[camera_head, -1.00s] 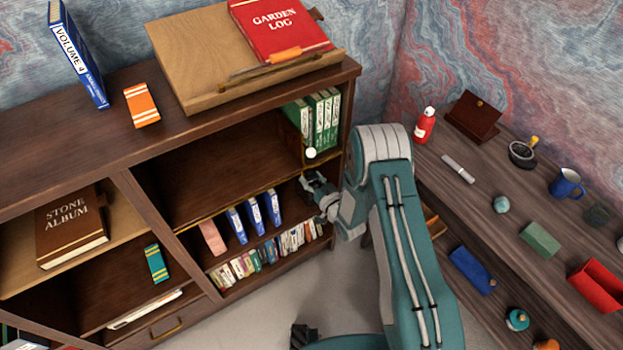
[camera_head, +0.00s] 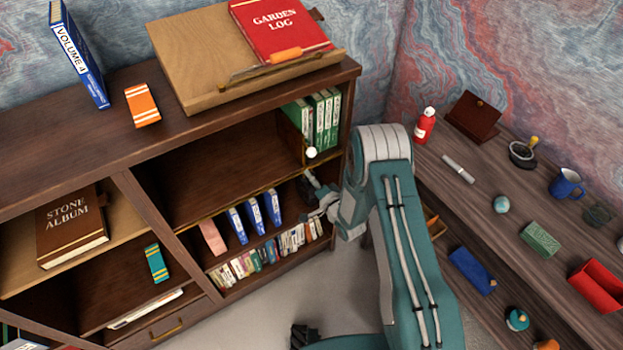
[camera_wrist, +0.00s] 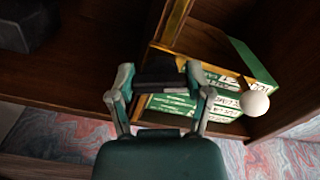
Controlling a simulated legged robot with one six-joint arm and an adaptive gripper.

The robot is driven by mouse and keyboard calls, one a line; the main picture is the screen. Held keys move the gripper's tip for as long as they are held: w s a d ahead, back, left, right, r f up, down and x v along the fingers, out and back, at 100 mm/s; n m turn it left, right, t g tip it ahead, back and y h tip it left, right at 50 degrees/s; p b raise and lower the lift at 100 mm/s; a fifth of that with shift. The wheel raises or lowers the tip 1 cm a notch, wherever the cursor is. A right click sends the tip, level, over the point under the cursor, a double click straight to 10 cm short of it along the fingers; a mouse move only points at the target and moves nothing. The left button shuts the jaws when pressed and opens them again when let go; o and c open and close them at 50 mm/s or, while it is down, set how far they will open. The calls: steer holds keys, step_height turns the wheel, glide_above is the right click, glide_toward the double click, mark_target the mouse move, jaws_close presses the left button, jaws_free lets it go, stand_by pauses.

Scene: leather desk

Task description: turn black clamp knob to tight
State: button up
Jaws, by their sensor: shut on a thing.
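The black clamp knob (camera_wrist: 160,68) shows in the wrist view as a dark block between the fingertips of my gripper (camera_wrist: 160,78). My gripper is shut on it, with one finger at each side. The knob sits at a brass-coloured rail by the green books. In the head view my gripper (camera_head: 313,187) is at the front of the right shelf bay, below the white ball. The knob is too small and dark there to make out clearly. I cannot read how tight it is.
A white ball (camera_wrist: 254,102) sticks out right of my gripper, near the green books (camera_wrist: 190,103). Below in the head view stand blue binders (camera_head: 254,216) and small books. A side desk (camera_head: 470,205) with several objects is at the right.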

steer(key=shift+d+m, duration=0.1)
steer(key=shift+m, duration=2.1)
steer(key=shift+f, duration=0.15)
steer(key=o, duration=1.2)
steer(key=shift+c, duration=0.2)
steer(key=v, duration=1.1)
steer(key=shift+s+d, duration=0.25)
steer(key=shift+s, duration=0.05)
